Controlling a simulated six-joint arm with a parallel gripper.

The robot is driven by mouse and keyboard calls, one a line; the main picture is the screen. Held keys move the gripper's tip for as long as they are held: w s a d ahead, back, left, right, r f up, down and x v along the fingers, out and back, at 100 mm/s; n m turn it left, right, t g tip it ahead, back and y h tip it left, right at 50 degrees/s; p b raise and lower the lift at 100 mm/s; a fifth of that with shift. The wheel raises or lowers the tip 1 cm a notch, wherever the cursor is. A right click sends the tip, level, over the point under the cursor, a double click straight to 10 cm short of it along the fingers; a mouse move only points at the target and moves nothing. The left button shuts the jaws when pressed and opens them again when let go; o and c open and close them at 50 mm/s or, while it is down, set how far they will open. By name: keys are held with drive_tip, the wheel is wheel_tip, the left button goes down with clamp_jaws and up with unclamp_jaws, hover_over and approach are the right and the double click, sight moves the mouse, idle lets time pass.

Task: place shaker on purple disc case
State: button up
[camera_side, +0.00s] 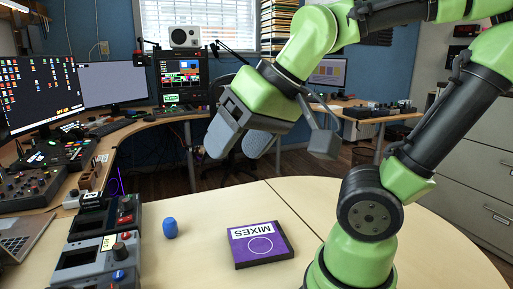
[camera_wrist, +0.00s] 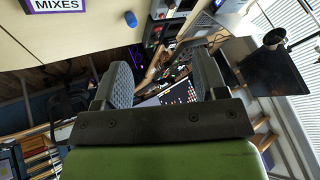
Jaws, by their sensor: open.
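The shaker is a small blue rounded object (camera_side: 170,228) standing on the light wooden table in the side view. In the wrist view the blue shaker (camera_wrist: 131,19) shows near the top edge. The purple disc case (camera_side: 260,244) lies flat to the right of the shaker, with a white "MIXES" label and a ring outline. Part of the purple disc case (camera_wrist: 55,12) shows at the top left of the wrist view. My gripper (camera_side: 238,148) is open and empty, raised well above the table behind both. Its two fingers (camera_wrist: 160,85) stand apart in the wrist view.
Grey mixer-like units (camera_side: 95,245) with knobs stand on the table left of the shaker. A laptop (camera_side: 22,238) is at the far left. Monitors (camera_side: 40,92) and other studio gear line the desk behind. The table (camera_side: 205,255) between shaker and case is clear.

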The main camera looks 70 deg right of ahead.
drive_tip(key=shift+o, duration=0.5)
drive_tip(key=s, duration=0.1)
drive_tip(key=s+a, duration=0.1)
drive_tip(key=s, duration=0.1)
drive_tip(key=shift+f+y, duration=0.15)
drive_tip(key=shift+y, duration=0.15)
